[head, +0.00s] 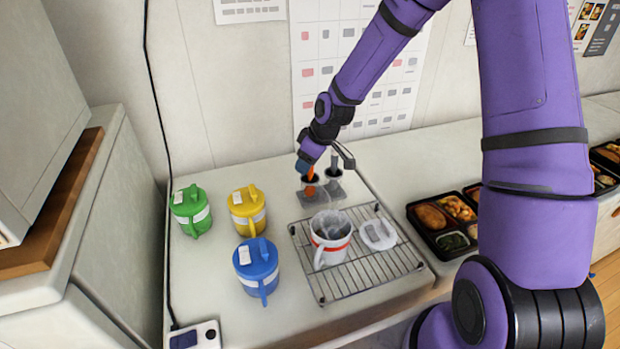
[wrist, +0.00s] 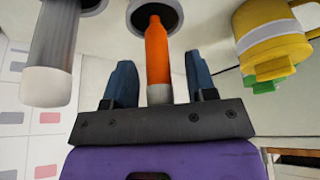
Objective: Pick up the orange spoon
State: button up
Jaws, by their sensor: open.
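The orange spoon (wrist: 157,56) stands with its handle up in a dark round holder (wrist: 157,8) at the back of the counter. In the head view the orange spoon (head: 310,173) shows just beside my fingertips. My gripper (wrist: 159,86) is open, with one blue finger on each side of the orange handle. I cannot tell whether either finger touches it. In the head view my gripper (head: 322,160) is at the holders, partly hiding them.
A grey-handled utensil (head: 334,163) stands in the neighbouring holder, also in the wrist view (wrist: 52,45). A yellow jug (head: 247,208), green jug (head: 191,208) and blue jug (head: 257,267) stand left. Bento trays (head: 437,240) lie right.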

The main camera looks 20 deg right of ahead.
grip_shut()
